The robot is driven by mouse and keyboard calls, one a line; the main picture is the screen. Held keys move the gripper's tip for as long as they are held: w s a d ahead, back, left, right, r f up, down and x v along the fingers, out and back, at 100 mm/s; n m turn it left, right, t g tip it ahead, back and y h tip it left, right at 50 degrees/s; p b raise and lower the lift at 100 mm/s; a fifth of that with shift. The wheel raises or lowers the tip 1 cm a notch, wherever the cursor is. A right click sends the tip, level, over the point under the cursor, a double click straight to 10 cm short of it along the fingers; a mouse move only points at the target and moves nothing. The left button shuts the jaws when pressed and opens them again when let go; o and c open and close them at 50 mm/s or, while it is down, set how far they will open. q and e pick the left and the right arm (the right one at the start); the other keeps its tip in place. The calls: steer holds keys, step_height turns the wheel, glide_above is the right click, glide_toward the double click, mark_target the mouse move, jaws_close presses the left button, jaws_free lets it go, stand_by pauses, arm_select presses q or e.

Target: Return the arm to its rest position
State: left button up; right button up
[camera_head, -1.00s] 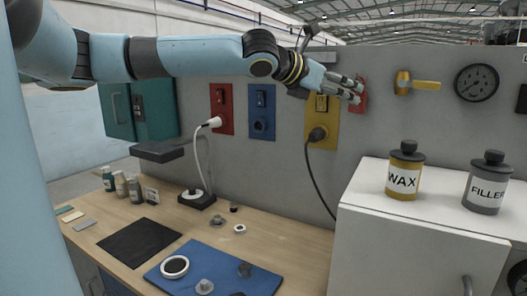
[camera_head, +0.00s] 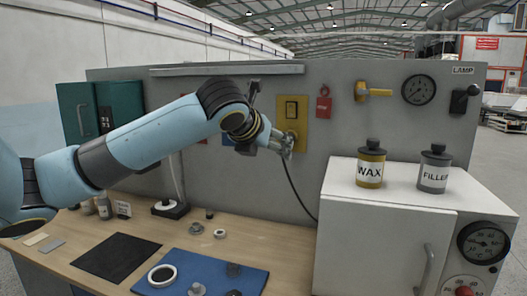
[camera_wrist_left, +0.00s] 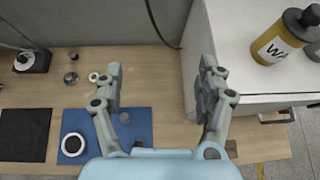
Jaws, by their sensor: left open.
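My left arm comes in from the left in the head view and reaches across above the bench. Its left gripper (camera_head: 284,146) is in front of the yellow wall panel (camera_head: 302,112). In the left wrist view the left gripper (camera_wrist_left: 160,95) has its two fingers wide apart with nothing between them. Below the fingers are the bench top (camera_wrist_left: 158,70) and the edge of the blue mat (camera_wrist_left: 146,118), well apart from them. My right gripper is in neither view.
A white cabinet (camera_head: 366,240) stands at the right, with a WAX tin (camera_head: 370,172) and a FILLER tin (camera_head: 434,176) on top. A black cable (camera_head: 297,195) hangs beside it. A blue mat (camera_head: 215,270) and a black mat (camera_head: 118,258) lie on the bench.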

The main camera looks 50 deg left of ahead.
arm_select(q)
steer(key=s+d+f+n+g+h, duration=0.1)
steer(key=s+d+f+n+g, duration=0.1)
steer(key=s+d+f+n, duration=0.4)
steer(key=s+d+f+n+g+h, duration=0.1)
steer(key=s+d+f+n, duration=0.5)
steer(key=f, duration=0.3)
steer(key=s+d+f+n+g+h, duration=0.1)
steer(key=s+d+f+n+g, duration=0.2)
steer(key=s+n, duration=0.45)
steer(key=s+d+f+n+g+h, duration=0.1)
steer(key=s+d+f+n, duration=0.2)
steer(key=s+d+n, duration=0.35)
steer(key=s+a+f+n+g+b, duration=0.15)
steer(key=f+b, duration=0.45)
steer(key=f, duration=1.4)
steer(key=s+a+f+n+b, duration=0.25)
steer(key=f+b, duration=0.45)
steer(key=f, duration=1.2)
steer(key=s+f+b, duration=0.4)
steer(key=s+f, duration=0.5)
steer(key=f, duration=0.3)
steer(key=s+a+f+g+b, duration=0.1)
steer(key=s+f+b, duration=0.4)
steer(key=s+f, duration=0.4)
step_height(320, 180, down, 4)
steer(key=shift+f, duration=0.25)
